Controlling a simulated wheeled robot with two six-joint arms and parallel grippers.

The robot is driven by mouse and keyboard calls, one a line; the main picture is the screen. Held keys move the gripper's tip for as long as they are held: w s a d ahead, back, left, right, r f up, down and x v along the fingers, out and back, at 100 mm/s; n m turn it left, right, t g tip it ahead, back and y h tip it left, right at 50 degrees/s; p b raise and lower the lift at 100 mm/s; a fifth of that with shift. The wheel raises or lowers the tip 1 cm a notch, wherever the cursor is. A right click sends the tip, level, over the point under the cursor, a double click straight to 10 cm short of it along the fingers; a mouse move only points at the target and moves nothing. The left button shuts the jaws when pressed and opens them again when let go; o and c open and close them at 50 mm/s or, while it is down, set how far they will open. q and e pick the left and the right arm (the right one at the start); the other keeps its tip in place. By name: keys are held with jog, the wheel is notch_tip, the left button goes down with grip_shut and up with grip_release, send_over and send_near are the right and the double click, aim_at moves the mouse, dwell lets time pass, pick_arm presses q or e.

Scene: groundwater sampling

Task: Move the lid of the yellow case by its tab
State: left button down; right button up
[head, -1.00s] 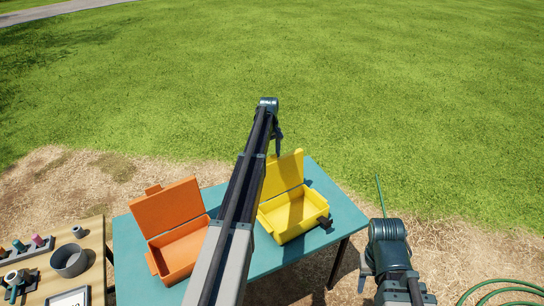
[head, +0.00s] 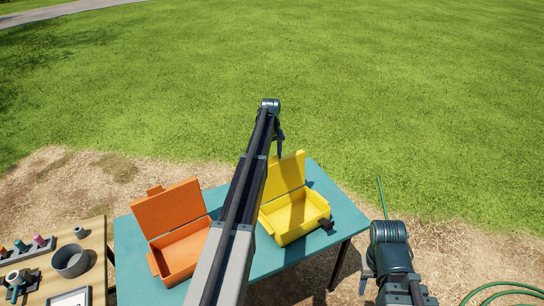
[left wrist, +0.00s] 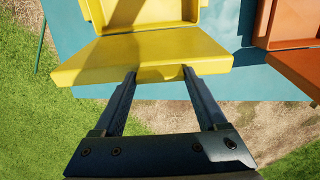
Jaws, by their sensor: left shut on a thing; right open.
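The yellow case (head: 296,222) stands on the teal table with its lid (head: 284,176) raised and leaning back. In the left wrist view the lid (left wrist: 110,55) lies across the top, with the case's open inside beyond it. My left gripper (head: 280,151) reaches the lid's upper edge. Its fingertips (left wrist: 159,73) are shut on the lid's tab (left wrist: 160,75), one on each side of it. My left arm hides part of the table beside the case. My right gripper (head: 367,277) is open and empty, right of the table; its fingers are partly hidden.
An orange case (head: 180,251) stands open on the teal table (head: 346,219), left of my left arm. A small dark block (head: 327,223) is at the yellow case's right front. A wooden table (head: 95,250) with a grey pot (head: 71,262) stands at left. A green hose (head: 505,286) lies at right.

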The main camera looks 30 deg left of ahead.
pick_arm(q)
jog(key=shift+a, duration=0.1)
jog(key=shift+c, duration=1.4)
grip_release()
jog(key=shift+o, duration=1.4)
jog(key=shift+w+f, duration=0.15)
notch_tip(320, 180, up, 14)
jog(key=p, duration=1.3)
jog(key=shift+a+p, duration=0.2)
jog(key=shift+p, duration=0.2)
jog(key=shift+f, duration=0.1)
jog(key=shift+c, duration=0.3)
